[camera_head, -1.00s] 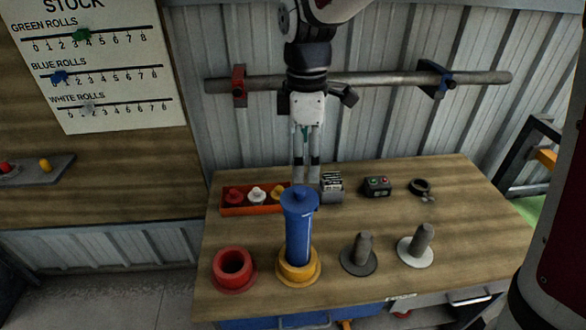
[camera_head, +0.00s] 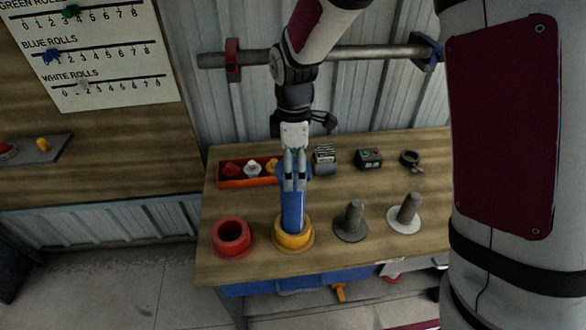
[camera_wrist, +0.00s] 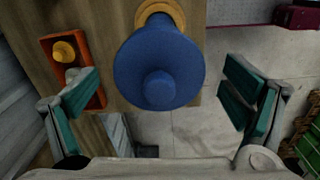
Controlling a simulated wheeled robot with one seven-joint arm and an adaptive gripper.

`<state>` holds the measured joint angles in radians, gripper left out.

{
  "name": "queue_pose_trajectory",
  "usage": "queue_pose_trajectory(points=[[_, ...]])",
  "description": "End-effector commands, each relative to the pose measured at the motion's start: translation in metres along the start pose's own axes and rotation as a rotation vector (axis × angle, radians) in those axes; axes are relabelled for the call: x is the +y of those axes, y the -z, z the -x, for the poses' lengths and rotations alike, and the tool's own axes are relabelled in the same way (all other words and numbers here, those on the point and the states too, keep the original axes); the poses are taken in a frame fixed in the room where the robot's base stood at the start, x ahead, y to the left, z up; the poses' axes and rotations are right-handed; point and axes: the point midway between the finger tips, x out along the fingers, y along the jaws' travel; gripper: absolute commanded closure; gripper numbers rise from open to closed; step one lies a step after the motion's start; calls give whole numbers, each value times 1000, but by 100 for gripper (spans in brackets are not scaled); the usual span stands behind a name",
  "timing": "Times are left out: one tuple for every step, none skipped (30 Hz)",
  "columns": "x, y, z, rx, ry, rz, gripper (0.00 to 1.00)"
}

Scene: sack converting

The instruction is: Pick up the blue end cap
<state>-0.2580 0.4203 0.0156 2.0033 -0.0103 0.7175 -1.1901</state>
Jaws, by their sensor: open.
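The blue end cap (camera_wrist: 158,66) sits on top of an upright blue roll (camera_head: 293,212), which stands in a yellow ring base (camera_head: 293,236) on the table. In the wrist view the cap shows as a round disc with a raised knob, between my two fingers. My gripper (camera_wrist: 160,100) is open, with a finger on each side of the cap and a gap to each. In the head view my gripper (camera_head: 295,182) is over the top of the roll and hides most of the cap. I cannot tell whether the fingertips are level with the cap.
An orange tray (camera_head: 232,184) holding red, white and yellow caps stands behind left. A red ring base (camera_head: 232,236) is left of the roll. Two grey pegs, one on a dark base (camera_head: 351,224) and one on a white base (camera_head: 406,214), stand right.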

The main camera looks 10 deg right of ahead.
Motion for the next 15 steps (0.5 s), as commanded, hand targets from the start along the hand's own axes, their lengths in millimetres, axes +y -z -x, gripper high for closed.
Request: queue_pose_trajectory(points=[[0,0,0,0,0,0,7],[0,0,0,0,0,0,7],[0,0,0,0,0,0,7],[0,0,0,0,0,0,7],[0,0,0,0,0,0,11],[0,0,0,0,0,0,20],[0,0,0,0,0,0,27],[0,0,0,0,0,0,34],[0,0,0,0,0,0,43],[0,0,0,0,1,0,50],[0,0,0,0,1,0,53],[0,0,0,0,1,0,53],[0,0,0,0,1,0,53],[0,0,0,0,1,0,53],[0,0,0,0,1,0,53]])
